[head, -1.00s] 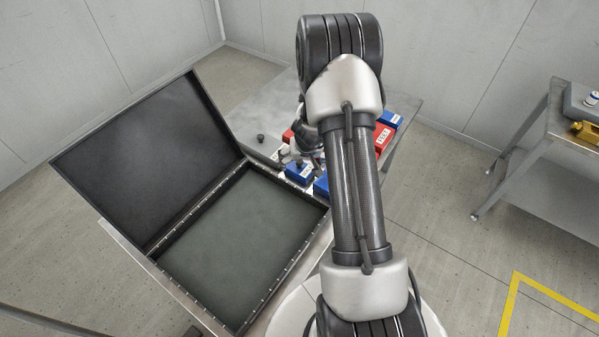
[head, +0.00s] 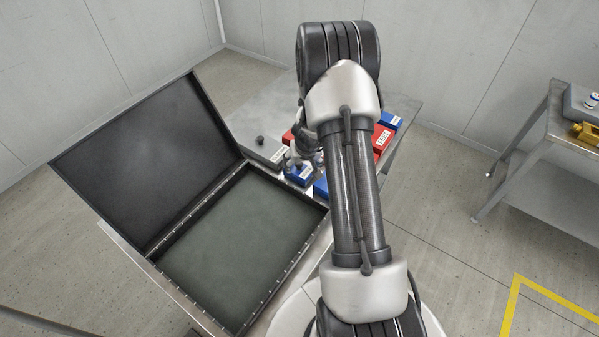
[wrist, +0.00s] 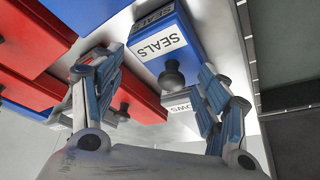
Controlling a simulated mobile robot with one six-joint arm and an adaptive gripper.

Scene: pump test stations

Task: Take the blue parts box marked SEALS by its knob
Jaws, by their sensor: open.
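The blue parts box marked SEALS (wrist: 163,38) shows at the top centre of the wrist view, with its dark round knob (wrist: 172,74) on top. The same blue box (head: 299,179) shows small in the head view, beside the open case, with its top partly covered by my gripper. My gripper (wrist: 155,70) is open and empty. Its two fingers lie on either side of the knob in the wrist view, apart from it, with the knob closer to the right finger. In the head view my gripper (head: 303,154) is just over the box.
Red boxes (wrist: 36,35) stand left of the SEALS box in the wrist view. A grey box (head: 262,152) with a knob stands behind the open, empty black case (head: 165,262). More red (head: 380,150) and blue boxes (head: 391,120) stand right of my arm. A side table (head: 540,150) is far right.

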